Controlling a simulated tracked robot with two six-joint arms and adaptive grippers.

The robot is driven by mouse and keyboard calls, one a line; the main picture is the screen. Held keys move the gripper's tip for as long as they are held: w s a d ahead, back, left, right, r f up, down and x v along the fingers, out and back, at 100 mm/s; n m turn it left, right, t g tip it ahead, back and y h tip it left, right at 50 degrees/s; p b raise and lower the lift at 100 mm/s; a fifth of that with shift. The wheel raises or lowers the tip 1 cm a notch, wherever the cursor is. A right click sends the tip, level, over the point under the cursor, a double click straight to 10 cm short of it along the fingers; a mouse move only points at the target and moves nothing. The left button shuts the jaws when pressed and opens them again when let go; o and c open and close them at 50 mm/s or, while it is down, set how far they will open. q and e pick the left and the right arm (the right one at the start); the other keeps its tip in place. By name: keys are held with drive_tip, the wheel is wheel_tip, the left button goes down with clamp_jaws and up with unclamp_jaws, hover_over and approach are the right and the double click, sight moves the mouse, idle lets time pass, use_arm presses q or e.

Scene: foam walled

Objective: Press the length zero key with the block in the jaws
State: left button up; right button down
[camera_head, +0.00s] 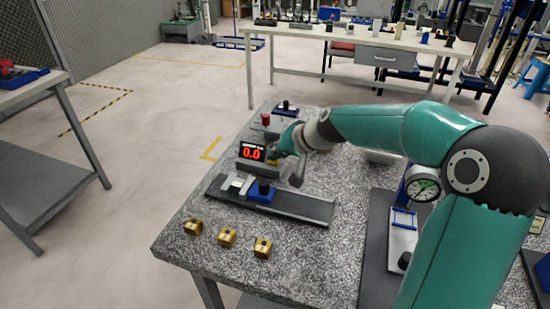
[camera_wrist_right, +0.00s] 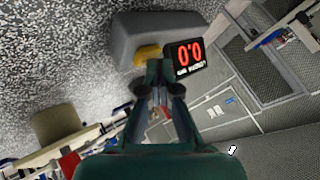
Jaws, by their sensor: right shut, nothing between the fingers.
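The length display (camera_head: 251,151) reads 0.0 in red; it also shows in the right wrist view (camera_wrist_right: 186,54). Beside it a yellow key (camera_wrist_right: 148,53) sits on a grey housing (camera_wrist_right: 135,35). My right gripper (camera_head: 277,153) is at this key; in the right wrist view its closed fingertips (camera_wrist_right: 160,70) are right at the key's edge, and I cannot tell whether they touch it. A dark rail (camera_head: 300,207) in front carries pale metal jaws (camera_head: 236,185) and a blue slider (camera_head: 262,191). I cannot tell whether a block is between those jaws. My left gripper is not in view.
Three brass blocks (camera_head: 227,237) stand along the front left of the speckled granite table (camera_head: 310,265). A dial gauge (camera_head: 423,188) on a stand is at the right, near my right arm. A red-topped piece (camera_head: 265,119) and a blue-based piece (camera_head: 285,108) stand behind the display.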

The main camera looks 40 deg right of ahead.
sight(276, 162)
drive_tip(key=shift+r+p, duration=0.3)
drive_tip(key=shift+r, duration=0.35)
wheel_tip(276, 162, up, 5)
drive_tip(key=p, duration=0.4)
drive_tip(key=shift+s, duration=0.1)
idle(0.7)
